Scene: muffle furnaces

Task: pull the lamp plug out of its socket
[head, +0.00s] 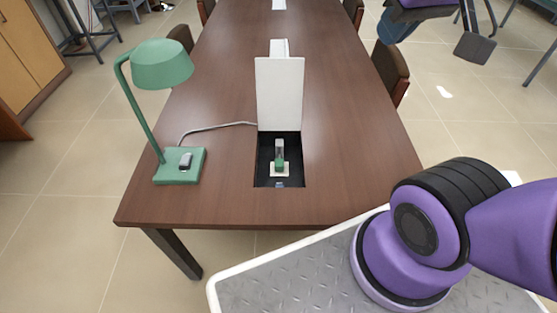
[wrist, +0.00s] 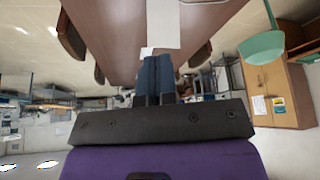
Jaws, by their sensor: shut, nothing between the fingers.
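The green desk lamp (head: 162,65) stands at the left of the brown table, with a grey switch on its base. Its grey cord (head: 217,126) runs right across the tabletop toward a dark recess (head: 263,170). My gripper (wrist: 156,60) is shut and empty in the wrist view, apart from the plug. Its blue-grey fingers point toward the table. Part of the lamp shows in the wrist view (wrist: 264,46); the plug cannot be made out there.
A white lid (head: 280,92) stands upright behind the recess. The brown table (head: 350,150) is mostly clear around it. Brown chairs (head: 391,73) stand along the sides. A wooden cabinet (head: 28,50) is at the far left.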

